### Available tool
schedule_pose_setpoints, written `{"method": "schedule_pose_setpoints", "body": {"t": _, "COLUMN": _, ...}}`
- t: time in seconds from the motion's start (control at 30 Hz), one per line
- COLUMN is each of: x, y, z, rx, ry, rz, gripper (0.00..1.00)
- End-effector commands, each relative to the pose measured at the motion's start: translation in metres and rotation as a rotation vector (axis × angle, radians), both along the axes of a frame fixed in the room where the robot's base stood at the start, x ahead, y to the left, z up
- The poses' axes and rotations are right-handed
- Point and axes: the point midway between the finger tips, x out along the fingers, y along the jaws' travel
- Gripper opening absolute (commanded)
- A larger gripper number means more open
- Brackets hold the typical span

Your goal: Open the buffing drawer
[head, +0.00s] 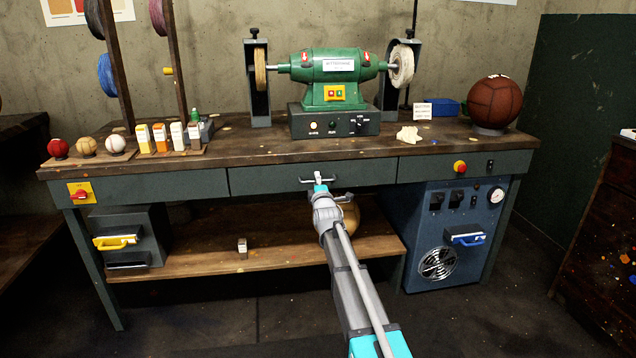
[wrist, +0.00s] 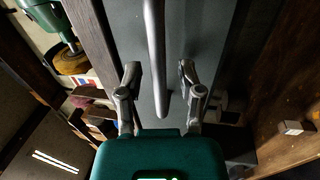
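The workbench's middle drawer (head: 262,181) has a grey front under the green buffing machine and looks shut, its front flush with its neighbours. Its pale metal bar handle (head: 306,180) shows just behind my gripper (head: 321,189). In the wrist view the handle (wrist: 155,45) runs down between the two fingers of my gripper (wrist: 160,73), with a visible gap on each side. The fingers are apart and do not appear to touch the bar. My gripper partly hides the handle and the drawer's middle in the head view.
The green buffing machine (head: 336,75) stands on the bench top (head: 230,149). A brown ball (head: 494,102) sits at right. A blue cabinet (head: 408,225) is under the bench at right, a lower shelf (head: 200,265) at left. The floor in front is clear.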

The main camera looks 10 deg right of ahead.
Motion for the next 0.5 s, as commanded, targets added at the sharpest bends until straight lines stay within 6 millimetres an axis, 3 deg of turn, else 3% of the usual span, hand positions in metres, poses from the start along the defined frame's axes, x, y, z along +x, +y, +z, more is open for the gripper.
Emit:
{"method": "schedule_pose_setpoints", "body": {"t": 0.03, "x": 0.0, "y": -0.0001, "z": 0.0, "rx": 0.0, "ry": 0.0, "rz": 0.0, "gripper": 0.33}}
{"method": "schedule_pose_setpoints", "body": {"t": 0.2, "x": 0.0, "y": -0.0002, "z": 0.0, "rx": 0.0, "ry": 0.0, "rz": 0.0, "gripper": 0.01}}
{"method": "schedule_pose_setpoints", "body": {"t": 0.5, "x": -0.0001, "y": -0.0005, "z": -0.0001, "rx": 0.0, "ry": 0.0, "rz": 0.0, "gripper": 0.0}}
